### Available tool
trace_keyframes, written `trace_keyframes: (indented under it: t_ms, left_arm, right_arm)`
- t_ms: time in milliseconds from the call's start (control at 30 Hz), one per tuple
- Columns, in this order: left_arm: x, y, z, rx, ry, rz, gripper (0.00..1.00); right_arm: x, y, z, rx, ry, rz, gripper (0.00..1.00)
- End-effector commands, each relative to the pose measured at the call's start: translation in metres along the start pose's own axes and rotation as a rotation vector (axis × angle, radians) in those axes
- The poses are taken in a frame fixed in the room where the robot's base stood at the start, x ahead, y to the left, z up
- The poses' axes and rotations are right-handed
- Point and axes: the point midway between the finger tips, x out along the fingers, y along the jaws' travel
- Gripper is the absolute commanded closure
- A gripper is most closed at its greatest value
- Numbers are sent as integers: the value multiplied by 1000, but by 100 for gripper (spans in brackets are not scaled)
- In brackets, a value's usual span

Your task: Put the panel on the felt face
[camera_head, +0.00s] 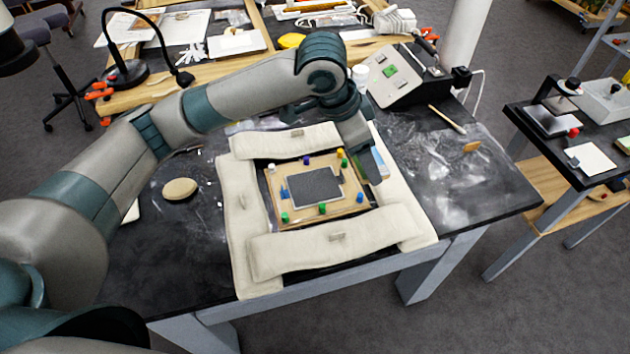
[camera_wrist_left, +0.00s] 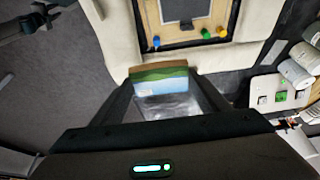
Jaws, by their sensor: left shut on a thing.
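My left gripper (camera_head: 370,160) is shut on a small panel (camera_head: 380,162), painted in blue, green and brown bands. In the left wrist view the panel (camera_wrist_left: 160,82) sits between the fingers (camera_wrist_left: 162,76). The grey felt face (camera_head: 315,187) lies flat on a wooden board (camera_head: 284,217), ringed by several coloured pegs. The panel is held beside the board's right edge, apart from the felt face. The felt face also shows at the top of the left wrist view (camera_wrist_left: 185,9). My right gripper is not in view.
Cream padded rolls (camera_head: 330,252) surround the board on all sides. A pale oval pad (camera_head: 180,189) lies to the left. A control box (camera_head: 396,75) stands behind on the right, with a brush (camera_head: 447,119) near it. The dark tabletop (camera_head: 470,190) at right is mostly clear.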

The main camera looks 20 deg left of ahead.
Motion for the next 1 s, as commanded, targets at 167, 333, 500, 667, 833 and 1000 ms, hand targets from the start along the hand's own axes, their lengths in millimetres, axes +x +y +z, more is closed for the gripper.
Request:
trace_keyframes:
  t_ms: [167,333,500,667,833,1000]
  left_arm:
    - [0,-1,0,-2,0,-1,54]
    - [2,-7,10,-7,-2,0,54]
    - [6,-20,35,-8,-4,0,54]
    - [13,-37,66,-9,-6,-1,54]
    - [20,-54,95,-8,-4,-2,54]
    - [26,-64,113,-5,-2,-1,54]
  right_arm:
    - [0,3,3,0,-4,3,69]
    - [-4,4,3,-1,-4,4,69]
    - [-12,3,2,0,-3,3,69]
    - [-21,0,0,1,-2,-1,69]
    - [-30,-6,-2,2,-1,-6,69]
    - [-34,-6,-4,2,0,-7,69]
